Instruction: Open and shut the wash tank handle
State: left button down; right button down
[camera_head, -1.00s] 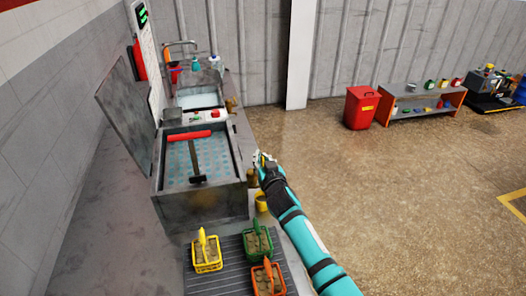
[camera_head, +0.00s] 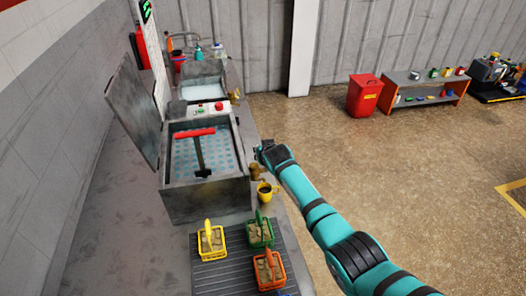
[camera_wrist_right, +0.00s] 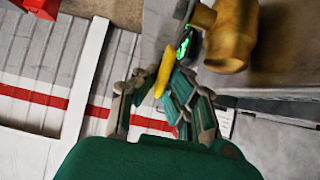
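The grey wash tank (camera_head: 207,198) stands at the left with its lid (camera_head: 134,110) up. A red T-shaped bar (camera_head: 194,133) with a dark stem lies over the blue perforated inside. My right gripper (camera_head: 266,150) is just right of the tank's side, near a brass fitting (camera_head: 256,172). In the right wrist view the brass fitting (camera_wrist_right: 232,38) is close ahead, and a yellow lever-like handle (camera_wrist_right: 165,72) shows between the spread fingers of the gripper (camera_wrist_right: 155,85). Whether a finger touches it I cannot tell. My left gripper is not in view.
Yellow (camera_head: 212,244), green (camera_head: 260,232) and orange (camera_head: 268,270) baskets stand on a ribbed tray (camera_head: 225,281) in front. A second basin (camera_head: 204,90) lies behind. The floor to the right is open, up to a red bin (camera_head: 364,96).

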jog(key=c, duration=1.4)
grip_release()
jog(key=v, duration=1.2)
jog(key=shift+s, duration=0.1)
jog(key=shift+c, duration=0.3)
